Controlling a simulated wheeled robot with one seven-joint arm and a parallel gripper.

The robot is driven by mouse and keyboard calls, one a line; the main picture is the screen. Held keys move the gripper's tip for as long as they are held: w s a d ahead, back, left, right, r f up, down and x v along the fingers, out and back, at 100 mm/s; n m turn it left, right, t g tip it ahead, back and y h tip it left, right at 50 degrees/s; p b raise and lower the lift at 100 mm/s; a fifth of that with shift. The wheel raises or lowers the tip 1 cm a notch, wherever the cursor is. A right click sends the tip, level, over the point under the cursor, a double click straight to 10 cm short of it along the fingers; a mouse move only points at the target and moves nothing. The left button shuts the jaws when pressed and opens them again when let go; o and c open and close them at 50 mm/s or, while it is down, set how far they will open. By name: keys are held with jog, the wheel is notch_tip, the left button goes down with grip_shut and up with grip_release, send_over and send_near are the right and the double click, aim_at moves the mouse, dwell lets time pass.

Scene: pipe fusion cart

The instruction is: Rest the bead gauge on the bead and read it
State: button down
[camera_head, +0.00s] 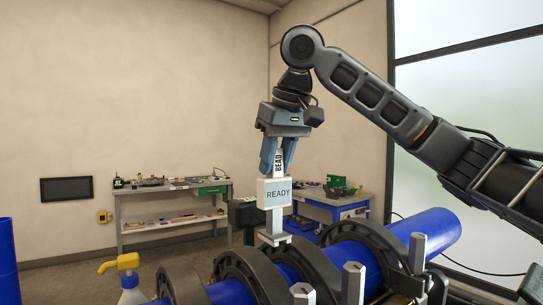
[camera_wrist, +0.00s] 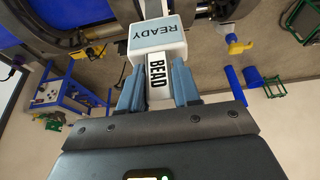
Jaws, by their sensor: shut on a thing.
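My gripper (camera_head: 278,168) is shut on the bead gauge (camera_head: 274,194), holding it upright by its handle marked BEAD. The gauge is white, with a screen that reads READY and a pale block-like foot at its lower end. In the wrist view the gauge (camera_wrist: 158,42) sits between the two blue-grey fingers of my gripper (camera_wrist: 158,85). In the head view the foot shows just above the dark clamp rings around the blue pipe (camera_head: 432,229). I cannot make out the bead, and I cannot tell whether the foot touches anything.
Dark clamp rings (camera_head: 240,273) and upright grey metal posts (camera_head: 417,252) crowd the pipe. A spray bottle (camera_head: 129,278) with a yellow head stands at the lower left. Behind are a workbench (camera_head: 172,194) and a blue bench (camera_head: 335,204).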

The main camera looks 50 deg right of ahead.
aim_at(278, 185)
jog(key=shift+f+b, duration=1.1)
jog(key=shift+f, duration=1.6)
jog(key=shift+f+b, duration=0.3)
jog(key=shift+f, duration=0.4)
jog(key=shift+f, duration=0.25)
dwell(2.8)
jog(key=shift+r+p, duration=0.15)
jog(key=shift+p, duration=0.15)
jog(key=shift+r+p, duration=3.55)
